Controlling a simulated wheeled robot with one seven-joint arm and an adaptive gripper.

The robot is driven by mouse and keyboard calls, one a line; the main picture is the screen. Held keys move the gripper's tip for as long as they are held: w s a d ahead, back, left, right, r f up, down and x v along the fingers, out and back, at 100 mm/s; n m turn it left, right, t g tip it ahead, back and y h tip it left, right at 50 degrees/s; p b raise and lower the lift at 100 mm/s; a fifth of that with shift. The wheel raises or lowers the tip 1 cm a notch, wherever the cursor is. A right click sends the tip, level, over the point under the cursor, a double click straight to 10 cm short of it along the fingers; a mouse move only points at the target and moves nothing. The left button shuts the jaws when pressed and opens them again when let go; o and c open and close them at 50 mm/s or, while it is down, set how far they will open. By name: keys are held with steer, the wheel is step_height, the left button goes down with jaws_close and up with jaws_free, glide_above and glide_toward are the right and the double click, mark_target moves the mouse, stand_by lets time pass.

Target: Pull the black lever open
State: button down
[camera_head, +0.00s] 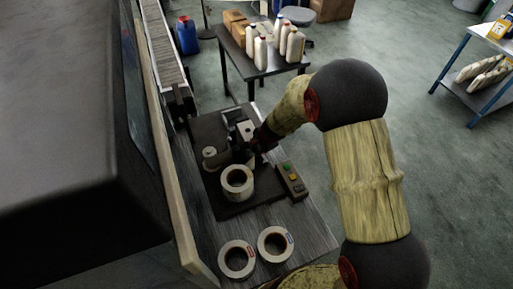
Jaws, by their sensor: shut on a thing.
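A small dark machine (213,130) stands on a dark base plate on the bench. My arm reaches in from the right, and my gripper (244,147) is at the machine, just behind a pale ring-shaped roll (238,181). My gripper is shut on a dark part there, which appears to be the black lever. The lever's outline merges with the dark fingers and the machine, so its angle cannot be told. A small control box (291,180) with green and orange buttons sits to the right of the roll.
Two tape rolls (237,259) (275,244) lie at the bench's near end. A conveyor (163,50) runs behind the machine on the left, beside a wooden-edged panel (165,150). A table (281,66) with several white bottles stands farther back. Open floor lies to the right.

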steer(key=shift+d+b, duration=0.1)
steer(key=shift+b, duration=0.25)
steer(key=w+d+f+m+g+y+b, duration=0.1)
steer(key=w+d+m+g+y+b, duration=0.1)
steer(key=w+d+y+b, duration=0.2)
steer(key=d+y+b, duration=0.3)
steer(key=d+b, duration=0.2)
steer(key=b, duration=0.1)
steer(key=shift+d, duration=0.2)
stand_by(0.4)
steer(key=shift+f, duration=0.2)
steer(key=c, duration=2.1)
jaws_free()
steer(key=shift+o, duration=1.1)
steer(key=shift+d, duration=0.2)
